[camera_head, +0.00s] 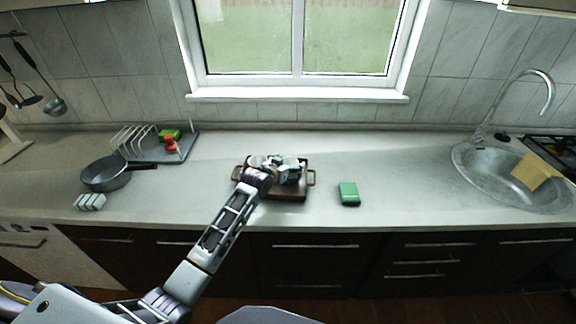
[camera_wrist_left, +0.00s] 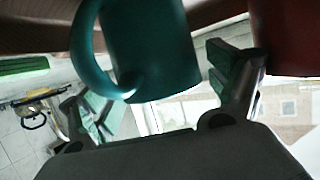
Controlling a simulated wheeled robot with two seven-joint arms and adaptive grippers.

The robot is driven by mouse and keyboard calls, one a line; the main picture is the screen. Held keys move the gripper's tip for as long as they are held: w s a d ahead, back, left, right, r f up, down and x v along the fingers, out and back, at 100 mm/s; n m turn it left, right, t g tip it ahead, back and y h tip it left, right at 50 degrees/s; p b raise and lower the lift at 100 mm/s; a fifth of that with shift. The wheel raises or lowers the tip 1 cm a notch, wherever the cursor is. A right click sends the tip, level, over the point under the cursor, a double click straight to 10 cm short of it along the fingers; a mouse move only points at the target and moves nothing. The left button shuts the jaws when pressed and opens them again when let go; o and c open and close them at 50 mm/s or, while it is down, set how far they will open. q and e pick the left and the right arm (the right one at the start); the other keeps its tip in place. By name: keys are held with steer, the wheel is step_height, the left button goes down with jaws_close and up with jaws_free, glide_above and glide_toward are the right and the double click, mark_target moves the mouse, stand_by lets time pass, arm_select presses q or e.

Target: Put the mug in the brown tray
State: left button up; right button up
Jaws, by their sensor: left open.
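The brown tray (camera_head: 290,196) with side handles lies on the counter below the window. My left gripper (camera_head: 285,171) is over the tray, its jaws open. In the left wrist view the teal mug (camera_wrist_left: 155,50) is close, its handle towards the left, between the open fingers of my left gripper (camera_wrist_left: 162,98). The mug is cut off by the top of that view, and I cannot tell whether the fingers touch it. In the head view the gripper hides much of what is in the tray, and I cannot make out the mug clearly. My right gripper is out of view.
A green sponge (camera_head: 348,193) lies right of the tray. A pan (camera_head: 106,174), a small striped block (camera_head: 89,202) and a dish rack (camera_head: 140,141) stand to the left. The sink (camera_head: 500,182) with a yellow cloth (camera_head: 536,171) is far right. The counter between sponge and sink is clear.

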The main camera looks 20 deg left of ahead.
arm_select(q)
steer(key=shift+r, duration=0.15)
steer(key=v, duration=1.2)
stand_by(0.5)
stand_by(0.5)
